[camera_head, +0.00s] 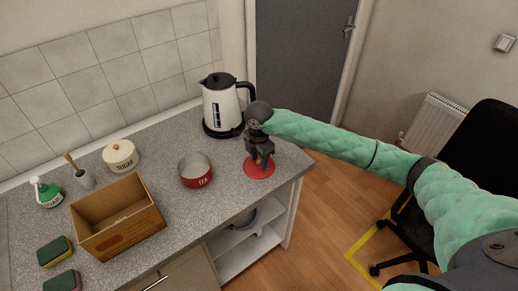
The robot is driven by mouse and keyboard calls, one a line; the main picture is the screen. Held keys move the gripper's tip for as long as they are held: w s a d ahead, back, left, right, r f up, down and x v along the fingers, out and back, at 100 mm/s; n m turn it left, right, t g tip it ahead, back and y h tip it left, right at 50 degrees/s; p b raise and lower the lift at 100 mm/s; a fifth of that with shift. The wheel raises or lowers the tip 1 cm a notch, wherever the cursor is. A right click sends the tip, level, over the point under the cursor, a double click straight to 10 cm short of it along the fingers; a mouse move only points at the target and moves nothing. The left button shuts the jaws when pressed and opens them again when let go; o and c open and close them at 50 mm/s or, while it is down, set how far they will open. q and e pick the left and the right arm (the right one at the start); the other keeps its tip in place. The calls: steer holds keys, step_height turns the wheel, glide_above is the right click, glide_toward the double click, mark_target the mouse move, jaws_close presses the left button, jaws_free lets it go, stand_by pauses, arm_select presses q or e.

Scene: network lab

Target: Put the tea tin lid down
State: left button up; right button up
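The red tea tin (197,181), marked TEA, stands open on the counter. A round red disc (253,173), close to the tin in colour and width, is near the counter's right end and looks like its lid. My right gripper (260,164) points down over the middle of this disc, with its fingertips at it. The fingers hide the disc's middle, so I cannot tell whether they grip a knob. I cannot tell if the disc rests on the counter or is just above it. My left gripper is out of view.
A kettle (220,108) stands behind, left of my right gripper. The counter (192,229) is bare before the tea tin.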

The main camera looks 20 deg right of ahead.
mark_target(259, 161)
steer(key=shift+r+b, duration=0.3)
steer(key=shift+b, duration=0.1)
step_height(259, 161, up, 3)
steer(key=shift+r+b, duration=0.2)
steer(key=shift+b, duration=0.85)
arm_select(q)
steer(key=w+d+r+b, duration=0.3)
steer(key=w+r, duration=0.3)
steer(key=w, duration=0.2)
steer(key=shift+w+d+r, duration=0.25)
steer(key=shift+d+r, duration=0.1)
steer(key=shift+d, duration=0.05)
arm_select(e)
step_height(259, 161, up, 8)
